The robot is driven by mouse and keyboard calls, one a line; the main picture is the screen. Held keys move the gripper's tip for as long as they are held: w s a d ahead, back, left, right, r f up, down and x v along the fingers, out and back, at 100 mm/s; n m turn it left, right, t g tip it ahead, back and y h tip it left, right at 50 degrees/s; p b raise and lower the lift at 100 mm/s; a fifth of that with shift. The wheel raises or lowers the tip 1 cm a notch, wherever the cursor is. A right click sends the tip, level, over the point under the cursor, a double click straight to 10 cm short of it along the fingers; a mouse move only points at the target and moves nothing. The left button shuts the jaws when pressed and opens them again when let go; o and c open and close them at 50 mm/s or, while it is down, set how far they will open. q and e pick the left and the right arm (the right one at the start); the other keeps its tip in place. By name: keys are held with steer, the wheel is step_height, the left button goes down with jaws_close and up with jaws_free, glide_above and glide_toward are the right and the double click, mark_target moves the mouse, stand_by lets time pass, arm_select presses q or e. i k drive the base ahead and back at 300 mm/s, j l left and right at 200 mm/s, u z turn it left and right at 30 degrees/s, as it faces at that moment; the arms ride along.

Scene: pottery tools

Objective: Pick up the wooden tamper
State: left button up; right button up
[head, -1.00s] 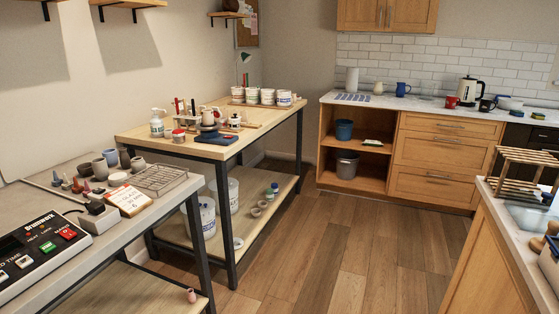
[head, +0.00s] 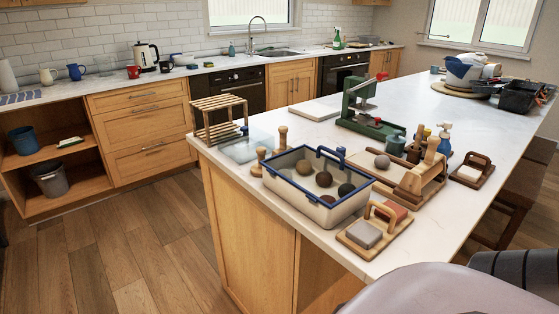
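Turned wooden pieces that look like tampers stand on the white island counter. One upright wooden piece (head: 283,139) with a rounded top is behind the blue-rimmed tub. A shorter one (head: 260,158) is at the tub's left corner, partly hidden by it. Another wooden handle-like piece (head: 432,151) rises from the wooden tray to the right. I cannot tell for sure which is the tamper. Neither gripper is in view.
The blue-rimmed tub (head: 285,188) holds several balls. A slatted wooden rack (head: 219,112), a green press (head: 357,101), a wooden tray (head: 412,188) and wooden-handled blocks (head: 375,228) crowd the island (head: 450,222). Open wood floor (head: 150,250) lies to the left.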

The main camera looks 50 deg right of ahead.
mark_target(256, 169)
steer(key=i+j+z, duration=0.15)
steer(key=z, duration=0.3)
steer(key=i+j+z, duration=0.25)
steer(key=z, duration=0.2)
